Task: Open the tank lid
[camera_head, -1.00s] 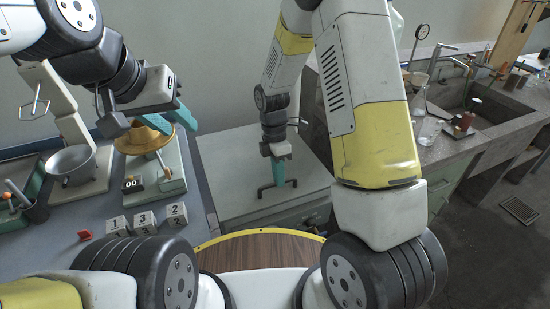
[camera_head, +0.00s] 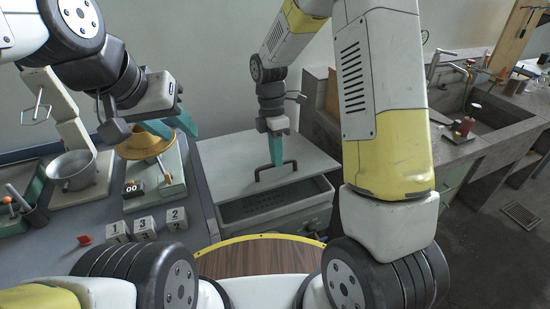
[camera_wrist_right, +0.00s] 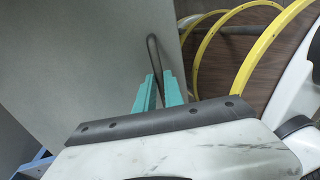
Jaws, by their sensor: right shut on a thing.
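The tank (camera_head: 310,212) is a light grey box in the middle of the head view. Its flat grey lid (camera_head: 225,165) has a black bar handle (camera_head: 262,175) near the front edge. The lid's front edge is raised, and a dark gap shows between it and the tank. My right gripper (camera_head: 283,165) points down and is shut on the handle. The handle also shows between the teal fingers in the right wrist view (camera_wrist_right: 158,75). My left gripper (camera_head: 180,133) is open and empty above the left bench, with its teal fingers apart.
The left bench holds a gold-topped scale (camera_head: 150,143), a metal pot (camera_head: 72,170) and numbered cubes (camera_head: 146,226). A round wooden surface with a yellow rim (camera_head: 262,258) lies in front of the tank. A stone sink (camera_head: 495,120) stands at the right.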

